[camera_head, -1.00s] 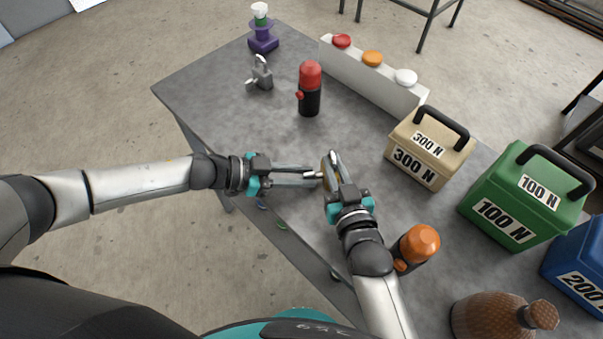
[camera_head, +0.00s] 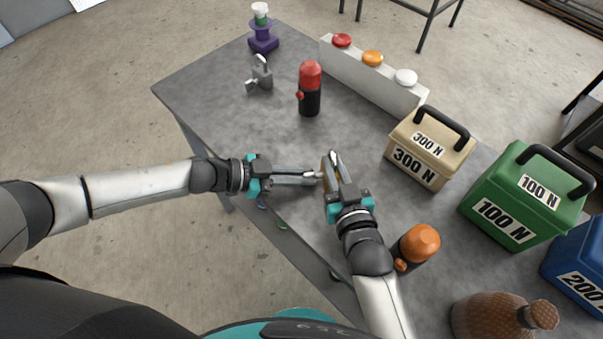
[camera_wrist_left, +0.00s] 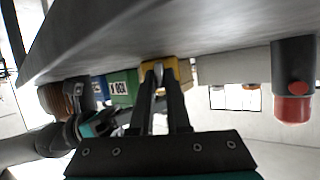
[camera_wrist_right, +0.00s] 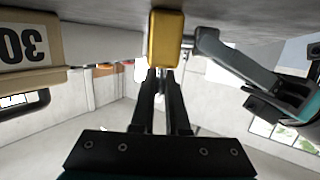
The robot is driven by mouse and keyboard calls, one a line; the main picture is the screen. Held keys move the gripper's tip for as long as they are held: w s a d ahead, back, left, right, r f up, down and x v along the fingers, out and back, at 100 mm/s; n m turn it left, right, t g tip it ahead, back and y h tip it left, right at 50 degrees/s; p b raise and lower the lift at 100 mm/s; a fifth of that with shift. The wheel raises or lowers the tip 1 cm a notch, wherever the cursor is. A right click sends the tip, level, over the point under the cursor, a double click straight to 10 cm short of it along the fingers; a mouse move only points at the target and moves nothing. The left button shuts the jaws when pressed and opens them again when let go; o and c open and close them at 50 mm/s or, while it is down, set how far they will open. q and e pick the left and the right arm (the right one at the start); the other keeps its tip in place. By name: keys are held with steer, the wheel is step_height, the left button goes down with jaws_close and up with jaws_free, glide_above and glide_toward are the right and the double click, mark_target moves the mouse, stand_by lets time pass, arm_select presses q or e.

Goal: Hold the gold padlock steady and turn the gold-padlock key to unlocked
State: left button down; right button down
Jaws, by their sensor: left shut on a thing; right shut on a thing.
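The gold padlock (camera_head: 325,172) stands near the table's front edge, partly hidden by the fingers. Its yellow body shows in the right wrist view (camera_wrist_right: 166,38) and behind the fingers in the left wrist view (camera_wrist_left: 181,68). My right gripper (camera_head: 334,157) is shut on the padlock from the right and above. My left gripper (camera_head: 318,175) comes in level from the left and is shut at the padlock's face, on the gold-padlock key. The key is mostly hidden between the fingertips; a small grey piece shows there (camera_wrist_left: 159,72).
A grey padlock (camera_head: 262,76) with its shackle swung up stands at the back left. A red-topped black cylinder (camera_head: 310,90) and an orange-topped one (camera_head: 416,246) stand on the table. Tan (camera_head: 427,148) and green (camera_head: 525,195) weights are at right.

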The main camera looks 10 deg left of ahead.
arm_select(q)
steer(key=m+t, duration=0.2)
steer(key=m, duration=0.1)
steer(key=shift+s+d+t+y, duration=0.15)
steer(key=shift+s+t+y, duration=0.05)
steer(key=shift+t+y, duration=0.1)
steer(key=shift+m+t, duration=0.7)
steer(key=shift+m, duration=0.7)
steer(key=shift+s+f, duration=0.1)
steer(key=c, duration=0.9)
jaws_free()
